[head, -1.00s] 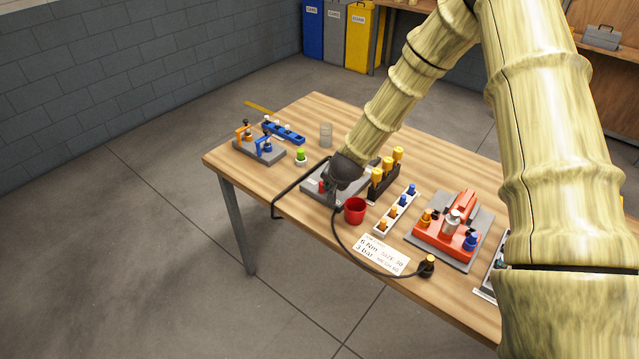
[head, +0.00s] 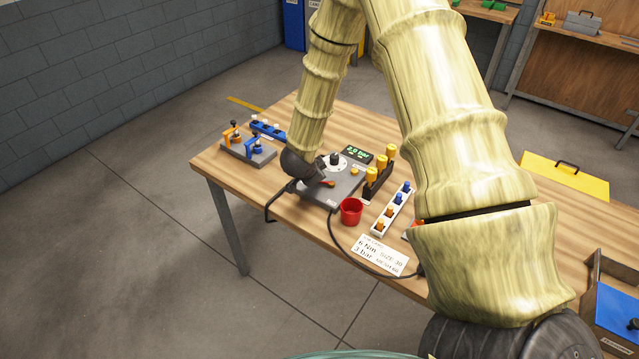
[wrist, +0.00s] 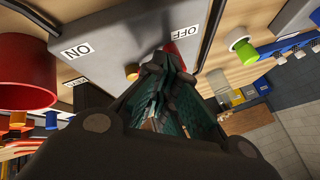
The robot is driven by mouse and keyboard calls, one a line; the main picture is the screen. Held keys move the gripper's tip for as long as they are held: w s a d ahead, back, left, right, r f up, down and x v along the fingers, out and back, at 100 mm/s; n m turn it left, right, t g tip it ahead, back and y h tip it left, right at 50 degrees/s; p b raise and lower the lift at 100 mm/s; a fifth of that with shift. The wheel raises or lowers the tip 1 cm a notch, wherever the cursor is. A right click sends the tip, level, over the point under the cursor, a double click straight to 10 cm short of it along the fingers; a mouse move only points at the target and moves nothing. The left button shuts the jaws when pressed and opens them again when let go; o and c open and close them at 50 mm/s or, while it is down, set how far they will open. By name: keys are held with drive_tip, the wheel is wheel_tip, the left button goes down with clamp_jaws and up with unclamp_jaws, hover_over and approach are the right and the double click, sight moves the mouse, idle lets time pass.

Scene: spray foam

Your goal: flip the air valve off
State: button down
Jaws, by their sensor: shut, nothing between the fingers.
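The air valve's red lever (head: 328,183) is on the front left part of the grey control box (head: 345,190). My gripper (head: 320,178) is low over the box's left side, close beside the lever. In the wrist view my gripper (wrist: 157,66) has its fingers together with nothing between them. A red part of the lever (wrist: 170,48) shows just beyond the fingertips, beside the OFF label (wrist: 184,33). The ON label (wrist: 76,50) is on the other side. The fingers hide the rest of the lever, so I cannot tell whether they touch it.
The box has a round dial (head: 335,160) and a green-lit display (head: 358,153). A red cup (head: 351,211) stands in front. A rack with yellow-topped parts (head: 378,172) is to the right. A black hose (head: 340,250) runs along the table front. Blue and orange clamps (head: 247,143) stand left.

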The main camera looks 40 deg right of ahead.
drive_tip(key=shift+w+d, duration=0.5)
drive_tip(key=shift+w, duration=0.35)
idle(0.5)
drive_tip(key=s+a, duration=0.2)
drive_tip(key=shift+s+a+f, duration=0.1)
drive_tip(key=shift+s+a, duration=0.15)
drive_tip(key=shift+s, duration=0.1)
drive_tip(key=w+a+b+v, duration=0.1)
drive_tip(key=w+b+v, duration=0.1)
drive_tip(key=v, duration=0.8)
drive_tip(key=shift+b, duration=0.5)
